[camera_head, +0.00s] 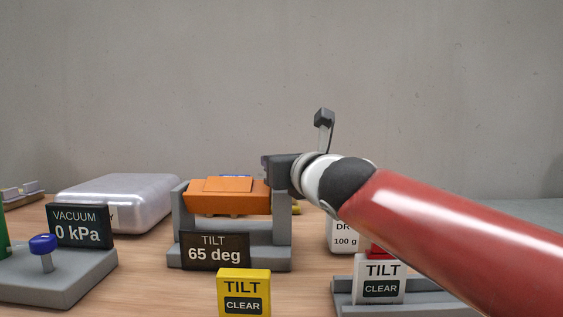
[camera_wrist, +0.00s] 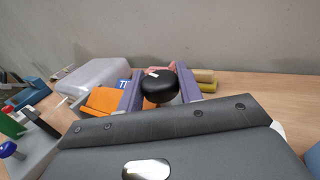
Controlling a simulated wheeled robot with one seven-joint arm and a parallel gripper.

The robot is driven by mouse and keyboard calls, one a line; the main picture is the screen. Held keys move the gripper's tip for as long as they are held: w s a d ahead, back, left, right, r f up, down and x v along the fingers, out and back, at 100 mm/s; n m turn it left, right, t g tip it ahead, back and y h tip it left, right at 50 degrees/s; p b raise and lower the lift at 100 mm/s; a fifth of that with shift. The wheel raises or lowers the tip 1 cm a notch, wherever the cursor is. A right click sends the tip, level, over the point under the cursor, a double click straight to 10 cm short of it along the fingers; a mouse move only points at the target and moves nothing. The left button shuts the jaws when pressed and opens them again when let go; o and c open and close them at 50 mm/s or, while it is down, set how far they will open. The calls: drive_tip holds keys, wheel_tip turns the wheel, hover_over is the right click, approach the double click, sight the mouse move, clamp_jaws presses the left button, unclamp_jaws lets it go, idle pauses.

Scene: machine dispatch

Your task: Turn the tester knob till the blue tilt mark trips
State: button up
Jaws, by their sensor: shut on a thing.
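The tilt tester is a grey frame (camera_head: 182,222) with an orange cradle (camera_head: 228,196) between its posts. Its display (camera_head: 214,251) reads TILT 65 deg. In the wrist view, the black round knob (camera_wrist: 160,88) sits between the fingers of my gripper (camera_wrist: 162,76), which is shut on it. In the head view my gripper (camera_head: 277,168) is at the right post and hides the knob. A small blue mark with letters (camera_wrist: 123,84) shows beside the orange cradle in the wrist view, partly hidden by a finger. Whether it has tripped cannot be read.
A yellow TILT CLEAR card (camera_head: 244,291) stands in front. A white TILT CLEAR card (camera_head: 380,279) stands on a grey holder at the right, near a white 100 g box (camera_head: 343,238). A vacuum stand (camera_head: 65,281) reading 0 kPa and a silver case (camera_head: 130,192) are at the left.

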drive_tip(key=shift+n+g+y, duration=0.4)
drive_tip(key=shift+n+y, duration=0.2)
drive_tip(key=shift+y, duration=0.2)
drive_tip(key=o, duration=1)
drive_tip(key=shift+c, duration=0.2)
drive_tip(key=b+v, duration=0.1)
drive_tip(key=v, duration=0.6)
drive_tip(key=shift+s+d, duration=0.2)
drive_tip(key=shift+s, duration=0.15)
drive_tip(key=shift+c, duration=0.2)
